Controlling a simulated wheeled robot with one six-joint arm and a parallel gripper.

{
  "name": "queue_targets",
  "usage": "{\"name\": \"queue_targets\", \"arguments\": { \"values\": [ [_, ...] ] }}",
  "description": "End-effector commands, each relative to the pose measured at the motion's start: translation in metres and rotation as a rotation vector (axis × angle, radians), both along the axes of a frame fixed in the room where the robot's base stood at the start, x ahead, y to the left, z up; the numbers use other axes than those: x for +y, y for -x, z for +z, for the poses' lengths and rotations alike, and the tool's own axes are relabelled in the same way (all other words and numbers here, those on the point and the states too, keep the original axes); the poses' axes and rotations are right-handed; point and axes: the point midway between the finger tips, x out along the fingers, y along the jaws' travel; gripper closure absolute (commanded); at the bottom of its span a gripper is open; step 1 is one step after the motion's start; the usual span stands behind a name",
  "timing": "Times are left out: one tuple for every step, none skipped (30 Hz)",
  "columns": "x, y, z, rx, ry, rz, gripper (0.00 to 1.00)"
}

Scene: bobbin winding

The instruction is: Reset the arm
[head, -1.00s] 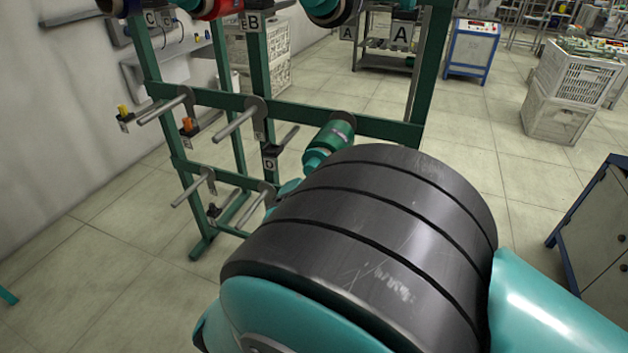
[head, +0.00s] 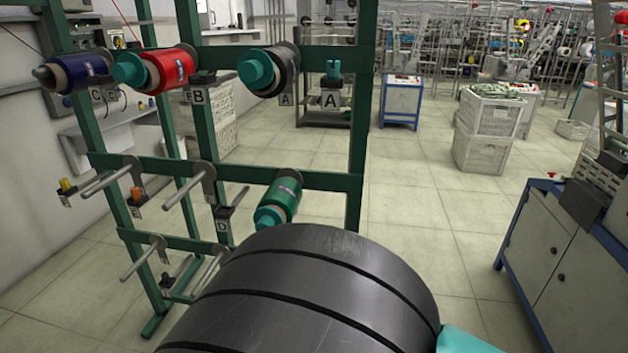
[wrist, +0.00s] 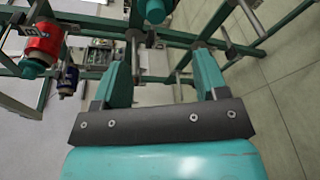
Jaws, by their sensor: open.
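My gripper (wrist: 160,85) shows in the wrist view with its two green fingers wide apart and nothing between them. It faces the green rack (head: 360,130); the gap between gripper and rack is hard to judge. In the head view my own dark arm joint covers the lower middle, and the gripper is hidden. The rack holds a blue bobbin (head: 85,70), a red bobbin (head: 168,70), a dark bobbin (head: 283,70) and, lower, a green bobbin (head: 284,198). The red bobbin (wrist: 42,43) and the blue bobbin (wrist: 68,80) also show in the wrist view.
Bare pegs (head: 108,178) stick out from the rack's lower left. White crates (head: 487,130) are stacked on the floor at right, with a grey cabinet (head: 545,245) nearer. The tiled floor (head: 420,210) between rack and cabinet is clear.

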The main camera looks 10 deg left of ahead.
Motion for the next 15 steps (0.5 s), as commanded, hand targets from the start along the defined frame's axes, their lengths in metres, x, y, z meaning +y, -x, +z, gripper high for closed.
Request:
{"name": "queue_targets", "arguments": {
  "values": [
    [-0.014,-0.014,0.010,0.049,-0.045,-0.051,0.34],
    [-0.024,-0.023,0.015,0.092,-0.082,-0.090,0.34],
    [-0.041,-0.034,0.020,0.160,-0.139,-0.149,0.34],
    [-0.056,-0.042,0.025,0.219,-0.190,-0.199,0.34],
    [-0.072,-0.050,0.030,0.282,-0.244,-0.255,0.34],
    [-0.094,-0.057,0.038,0.368,-0.324,-0.332,0.34],
    [-0.112,-0.060,0.043,0.436,-0.384,-0.391,0.34],
    [-0.128,-0.060,0.048,0.501,-0.443,-0.448,0.34],
    [-0.148,-0.059,0.056,0.585,-0.521,-0.519,0.34],
    [-0.163,-0.055,0.062,0.647,-0.578,-0.570,0.34],
    [-0.177,-0.050,0.069,0.707,-0.633,-0.621,0.34],
    [-0.195,-0.040,0.078,0.785,-0.707,-0.683,0.34],
    [-0.207,-0.032,0.086,0.842,-0.759,-0.729,0.34],
    [-0.218,-0.022,0.094,0.900,-0.809,-0.769,0.34],
    [-0.232,-0.007,0.105,0.973,-0.872,-0.820,0.34]
  ]
}}
